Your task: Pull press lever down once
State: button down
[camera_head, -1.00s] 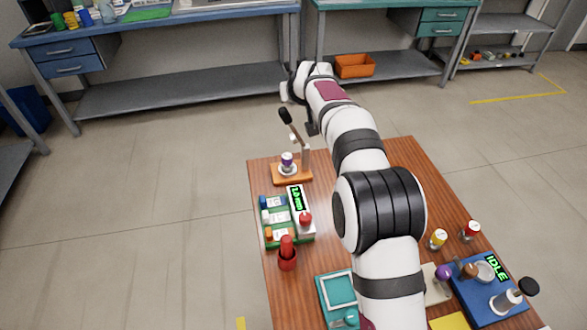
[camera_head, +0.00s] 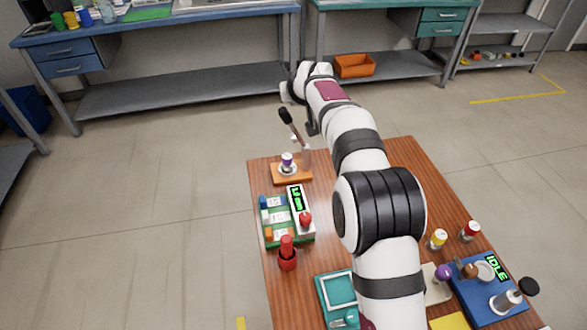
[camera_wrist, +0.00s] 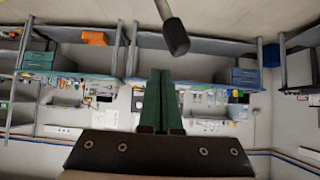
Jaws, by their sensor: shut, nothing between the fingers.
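The press stands at the far left corner of the table, with an orange base (camera_head: 304,176). Its lever has a black knob (camera_head: 285,115) and a thin shaft, raised and leaning to the left. A small white and purple container (camera_head: 287,160) sits on the press base. In the wrist view, the lever knob (camera_wrist: 176,40) is just above the fingertips in the picture, apart from them. My gripper (camera_wrist: 161,72) is shut and empty, its green fingers side by side. In the head view, my arm reaches past the press on the right, and the fingers cannot be made out clearly.
A green rack (camera_head: 268,236) with a lit readout (camera_head: 297,198) and a red dispenser (camera_head: 287,254) stand nearer on the table's left. A blue device (camera_head: 485,300) marked IDLE and small jars (camera_head: 438,238) are at the right. Floor beyond the table is clear.

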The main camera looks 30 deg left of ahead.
aim_at(281, 112)
jog(key=shift+f, duration=0.15)
jog(key=shift+s+a+f, duration=0.1)
jog(key=shift+s+f, duration=0.05)
jog(key=shift+f, duration=0.4)
jog(key=shift+s+a+f, duration=0.65)
jog(key=shift+s+a, duration=0.2)
jog(key=shift+s+a+f, duration=0.6)
jog(key=shift+s+a+f, duration=0.55)
jog(key=shift+f, duration=0.15)
dwell(0.3)
